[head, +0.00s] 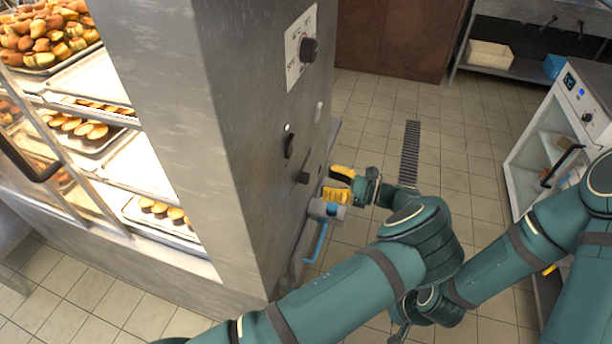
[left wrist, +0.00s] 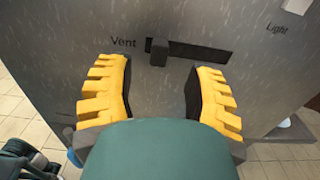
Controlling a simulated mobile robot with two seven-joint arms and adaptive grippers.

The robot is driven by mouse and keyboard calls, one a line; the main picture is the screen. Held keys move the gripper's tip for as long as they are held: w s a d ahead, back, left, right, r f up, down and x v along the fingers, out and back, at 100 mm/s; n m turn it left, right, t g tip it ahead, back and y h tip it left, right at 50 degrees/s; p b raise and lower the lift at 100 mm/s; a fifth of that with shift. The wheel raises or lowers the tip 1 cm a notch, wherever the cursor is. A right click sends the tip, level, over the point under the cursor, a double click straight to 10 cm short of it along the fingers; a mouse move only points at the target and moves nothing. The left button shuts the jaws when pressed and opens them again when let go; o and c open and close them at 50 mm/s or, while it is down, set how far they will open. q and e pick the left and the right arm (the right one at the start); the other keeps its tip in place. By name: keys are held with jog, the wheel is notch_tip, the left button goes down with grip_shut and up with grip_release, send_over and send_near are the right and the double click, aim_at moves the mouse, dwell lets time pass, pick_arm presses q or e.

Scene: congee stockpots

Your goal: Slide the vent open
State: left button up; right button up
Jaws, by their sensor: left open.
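The vent slider is a small dark knob (left wrist: 158,52) at the left end of a dark horizontal slot (left wrist: 205,55), right of the printed word "Vent", in the left wrist view. In the head view a dark knob (head: 303,178) juts from the steel side panel. My left gripper (head: 338,184) is open, its yellow toothed fingers facing the panel. In the left wrist view the left gripper (left wrist: 160,75) has its fingers spread on either side below the knob, not touching it. My right arm crosses the lower right; only a yellow sliver behind it may be its gripper.
The steel cabinet (head: 170,110) has pastry trays behind glass on its left side. A dial (head: 309,49) and other controls sit higher on the panel. A blue handle (head: 318,243) is below my left gripper. A white appliance (head: 565,120) stands right; tiled floor lies between.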

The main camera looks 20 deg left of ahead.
aim_at(309, 177)
pick_arm(q)
jog(key=a, duration=0.6)
jog(key=shift+w+a, duration=0.15)
jog(key=shift+a, duration=0.2)
grip_shut()
